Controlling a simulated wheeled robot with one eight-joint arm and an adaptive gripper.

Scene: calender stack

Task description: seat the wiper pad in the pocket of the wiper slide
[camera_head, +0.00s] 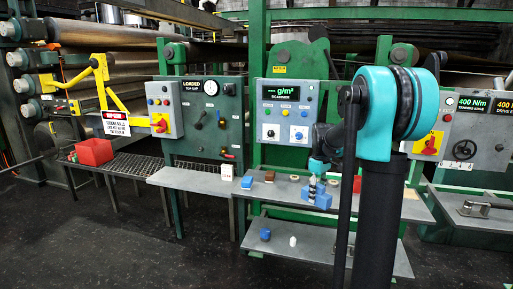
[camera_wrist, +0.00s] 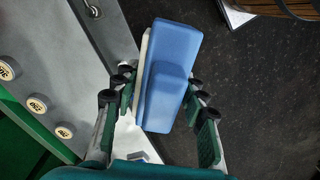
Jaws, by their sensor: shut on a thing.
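A blue stepped block (camera_wrist: 172,45) with a cream strip (camera_wrist: 144,60) along its left side is between my gripper's fingers (camera_wrist: 158,95) in the wrist view. It looks like the wiper pad, though I cannot be sure. My gripper is shut on it, with one finger at each side. In the head view my gripper (camera_head: 319,178) is over the front part of the bench, and the blue block (camera_head: 321,199) shows at its fingers, small. I cannot pick out the wiper slide or its pocket for certain in either view.
The grey bench (camera_head: 190,181) bears another blue block (camera_head: 247,183), a brown block (camera_head: 270,177), a white block (camera_head: 227,173) and a red piece (camera_head: 357,184). A lower shelf (camera_head: 330,256) holds a blue item (camera_head: 265,234) and a white item (camera_head: 292,241). Control panels stand behind.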

